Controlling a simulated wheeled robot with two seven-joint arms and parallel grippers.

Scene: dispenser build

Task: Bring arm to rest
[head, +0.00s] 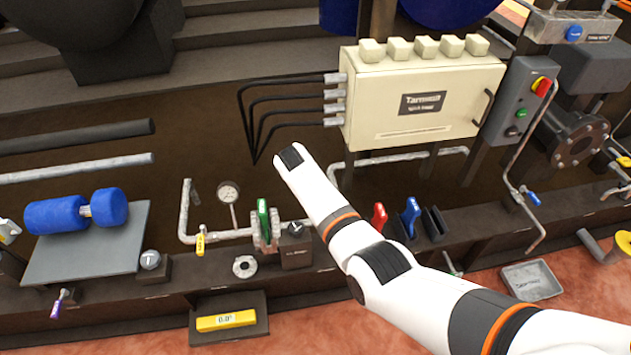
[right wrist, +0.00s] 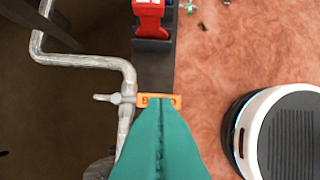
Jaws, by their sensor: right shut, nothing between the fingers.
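My right arm (head: 345,225) comes in from the lower right in the head view and reaches to the middle, in front of the bench. Its gripper is not visible there. In the right wrist view my right gripper (right wrist: 159,100) shows as two teal fingers, shut together and empty. The fingertips overlap an orange lettered tag or handle (right wrist: 142,99) beside a grey pipe (right wrist: 128,75); I cannot tell whether they touch it. My left gripper is in neither view.
A cream junction box (head: 420,100) stands behind the arm. A green-handled valve (head: 263,220), red handle (head: 379,216) and blue handle (head: 411,216) stand along the bench. A blue roller-shaped part (head: 55,214) lies at left. A grey tray (head: 532,281) lies on the floor, right.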

